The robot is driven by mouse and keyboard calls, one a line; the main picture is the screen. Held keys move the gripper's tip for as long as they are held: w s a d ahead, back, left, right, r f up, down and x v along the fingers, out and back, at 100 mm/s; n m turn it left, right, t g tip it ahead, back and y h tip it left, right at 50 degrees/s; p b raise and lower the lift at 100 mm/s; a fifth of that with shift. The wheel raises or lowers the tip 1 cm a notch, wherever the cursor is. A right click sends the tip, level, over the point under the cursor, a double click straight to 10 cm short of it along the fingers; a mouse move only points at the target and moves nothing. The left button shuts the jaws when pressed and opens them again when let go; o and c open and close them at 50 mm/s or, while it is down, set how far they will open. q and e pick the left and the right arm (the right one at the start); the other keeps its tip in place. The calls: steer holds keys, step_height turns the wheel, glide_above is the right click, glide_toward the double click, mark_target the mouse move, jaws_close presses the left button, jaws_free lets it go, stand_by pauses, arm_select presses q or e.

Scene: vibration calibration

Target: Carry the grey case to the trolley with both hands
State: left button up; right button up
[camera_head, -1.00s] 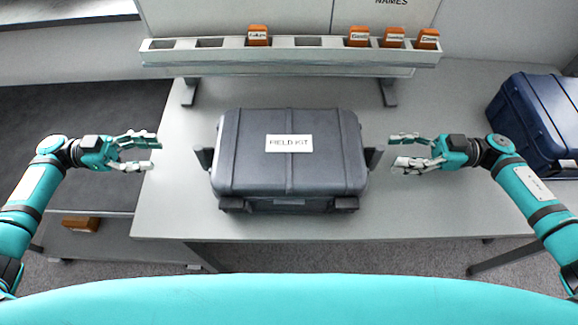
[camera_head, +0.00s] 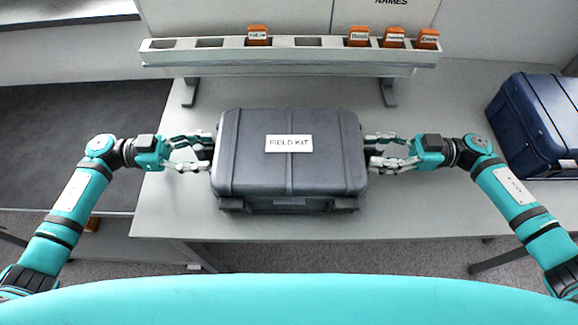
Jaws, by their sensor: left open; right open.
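The grey case (camera_head: 290,175), labelled FIELD KIT, lies flat and shut on the grey table (camera_head: 420,215). My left gripper (camera_head: 208,152) is open at the case's left side, its fingers on either side of the left handle. My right gripper (camera_head: 372,152) is open at the case's right side, its fingers around the right handle. The fingers hide most of both handles, and I cannot tell whether they touch them. A dark low surface (camera_head: 60,150), which may be the trolley's top, is at the left beside the table.
A rack (camera_head: 290,57) with several orange items (camera_head: 359,36) stands at the back of the table behind the case. A dark blue case (camera_head: 540,120) stands at the right. The table in front of the grey case is clear.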

arm_select(q)
jaws_close()
arm_select(e)
jaws_close()
arm_select(q)
steer(key=shift+r, duration=0.2)
arm_select(e)
steer(key=shift+w+r, duration=0.1)
steer(key=shift+r, duration=0.1)
